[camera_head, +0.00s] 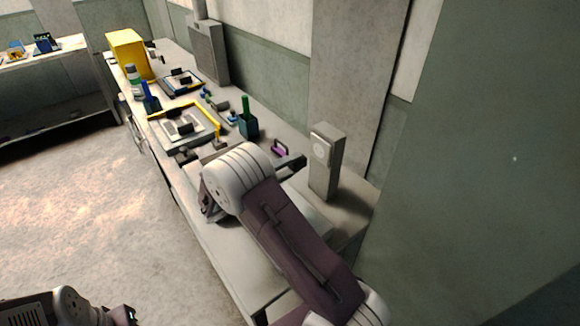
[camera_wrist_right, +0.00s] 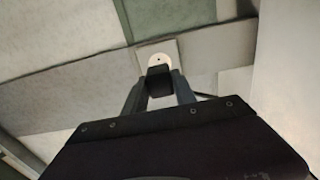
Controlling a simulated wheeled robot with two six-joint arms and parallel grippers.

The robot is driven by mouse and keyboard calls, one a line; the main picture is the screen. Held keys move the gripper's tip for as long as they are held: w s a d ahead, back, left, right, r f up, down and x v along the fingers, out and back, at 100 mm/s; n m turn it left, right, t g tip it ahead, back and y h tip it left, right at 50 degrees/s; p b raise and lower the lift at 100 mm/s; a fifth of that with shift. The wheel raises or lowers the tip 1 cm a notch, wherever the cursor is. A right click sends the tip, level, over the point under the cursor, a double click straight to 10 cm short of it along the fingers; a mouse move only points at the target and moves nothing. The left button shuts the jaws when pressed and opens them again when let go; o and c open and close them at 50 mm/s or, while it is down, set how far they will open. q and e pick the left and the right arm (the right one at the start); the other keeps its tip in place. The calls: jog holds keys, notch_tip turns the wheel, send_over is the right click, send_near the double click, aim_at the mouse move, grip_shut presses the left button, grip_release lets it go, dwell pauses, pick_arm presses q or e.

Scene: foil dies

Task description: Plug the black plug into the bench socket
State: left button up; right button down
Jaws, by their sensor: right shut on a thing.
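The bench socket (camera_head: 321,148) is a pale plate with a round face on the front of a grey post standing on the bench. In the right wrist view the round socket face (camera_wrist_right: 158,59) is straight ahead, with small dark holes. My right gripper (camera_wrist_right: 159,92) is shut on the black plug (camera_wrist_right: 160,80), which sits between its fingertips. The plug overlaps the lower part of the socket face in that view; I cannot tell whether they touch. In the head view my right gripper (camera_head: 293,164) is left of the post, and the plug is not clear there.
The bench (camera_head: 215,250) runs along the wall.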

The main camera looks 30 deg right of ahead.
aim_at(305, 158)
jog(key=shift+d, duration=0.6)
jog(key=shift+w+d+p, duration=0.2)
jog(key=shift+d+p, duration=0.1)
jog(key=shift+d, duration=1.55)
jog(key=shift+w+b, duration=0.1)
jog(key=shift+b, duration=0.6)
jog(key=shift+d, duration=0.5)
dwell(0.5)
jog(key=c, duration=0.9)
grip_release()
jog(key=shift+a, duration=0.1)
